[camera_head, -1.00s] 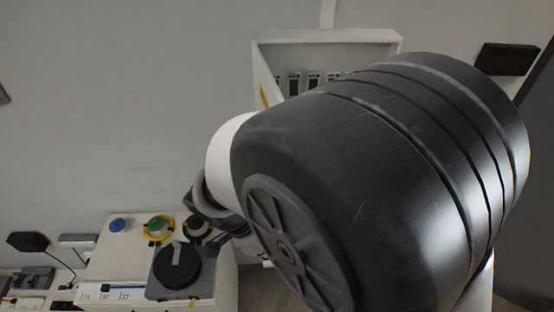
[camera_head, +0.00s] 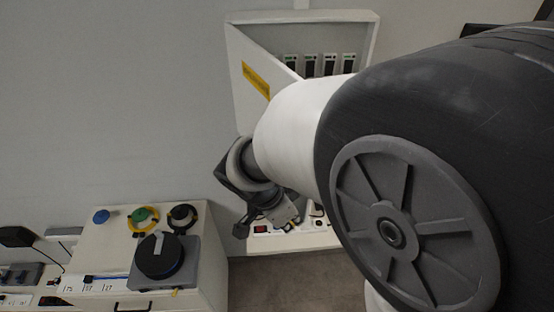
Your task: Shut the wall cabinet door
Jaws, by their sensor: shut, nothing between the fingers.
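The white wall cabinet (camera_head: 305,16) hangs on the grey wall at the upper middle. Its door (camera_head: 243,93), with a yellow label (camera_head: 256,80), stands open and swung out from the left side. Several dark modules (camera_head: 318,66) show inside the cabinet. My gripper (camera_head: 246,226) is shut and empty, below the cabinet door and apart from it as far as I can see. My arm hides the right and lower part of the cabinet and the door's lower right edge.
A white surface with a power strip (camera_head: 285,229) lies behind my gripper. The wall left of the cabinet is clear.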

